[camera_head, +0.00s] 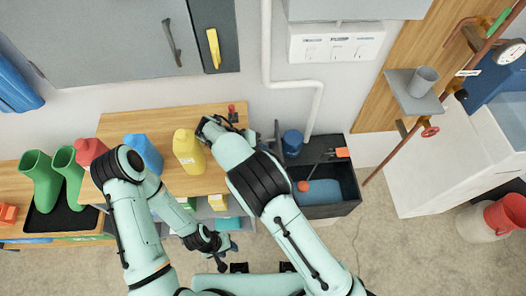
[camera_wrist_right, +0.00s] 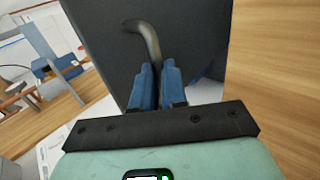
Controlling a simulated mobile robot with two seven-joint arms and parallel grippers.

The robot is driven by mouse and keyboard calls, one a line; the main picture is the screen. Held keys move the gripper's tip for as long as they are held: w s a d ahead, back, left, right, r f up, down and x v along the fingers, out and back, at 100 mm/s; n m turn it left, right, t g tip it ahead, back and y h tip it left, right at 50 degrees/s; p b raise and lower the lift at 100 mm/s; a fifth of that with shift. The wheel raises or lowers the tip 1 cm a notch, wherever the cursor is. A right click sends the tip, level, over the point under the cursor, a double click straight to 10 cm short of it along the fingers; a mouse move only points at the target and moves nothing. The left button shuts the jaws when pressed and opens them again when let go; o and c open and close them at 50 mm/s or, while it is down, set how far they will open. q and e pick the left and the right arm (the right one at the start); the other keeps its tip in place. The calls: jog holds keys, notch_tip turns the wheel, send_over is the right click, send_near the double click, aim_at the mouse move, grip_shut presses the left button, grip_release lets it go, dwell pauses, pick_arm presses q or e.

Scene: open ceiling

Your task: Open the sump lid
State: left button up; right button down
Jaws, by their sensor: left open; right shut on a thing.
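The sump (camera_head: 345,205) is a dark open-topped box on the floor at centre right, with blue water (camera_head: 322,192) and an orange ball (camera_head: 303,186) showing inside. In the right wrist view, a dark flat panel that looks like the sump lid (camera_wrist_right: 100,35) fills the middle. It bears a curved grey handle (camera_wrist_right: 146,38). My right gripper (camera_wrist_right: 154,72) has its blue fingers shut on the lower end of this handle. In the head view its fingers are hidden by the wrist. My left gripper (camera_head: 232,246) is open and low in front of the bench, apart from the sump.
A wooden bench (camera_head: 120,125) holds a yellow jug (camera_head: 188,152), a blue jug (camera_head: 144,153) and a red one (camera_head: 90,150). Green boots (camera_head: 40,180) stand at left. A blue canister (camera_head: 292,142) is behind the sump. A white tank (camera_head: 430,165) stands right. Floor in front is clear.

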pick_arm(q)
jog(key=shift+f, duration=0.1)
pick_arm(e)
jog(key=shift+s+a+f+y, duration=0.2)
jog(key=shift+a+f, duration=0.15)
jog(key=shift+a, duration=0.15)
jog(key=shift+s+a+f+y, duration=0.15)
jog(key=shift+a+f, duration=0.15)
jog(key=shift+a, duration=0.15)
jog(key=c, duration=1.2)
grip_release()
jog(key=shift+o, duration=0.2)
jog(key=shift+w+a, duration=0.15)
jog(key=shift+a, duration=0.1)
pick_arm(q)
jog(key=shift+a, duration=0.15)
pick_arm(e)
jog(key=shift+r, duration=0.1)
jog(key=shift+d, duration=0.1)
pick_arm(q)
jog(key=shift+w+r+p, duration=1)
jog(key=shift+w+r, duration=0.15)
jog(key=shift+r, duration=0.1)
pick_arm(e)
jog(key=v, duration=1.3)
jog(key=shift+r, duration=0.15)
pick_arm(q)
jog(key=shift+s, duration=0.1)
pick_arm(e)
jog(key=shift+d, duration=0.1)
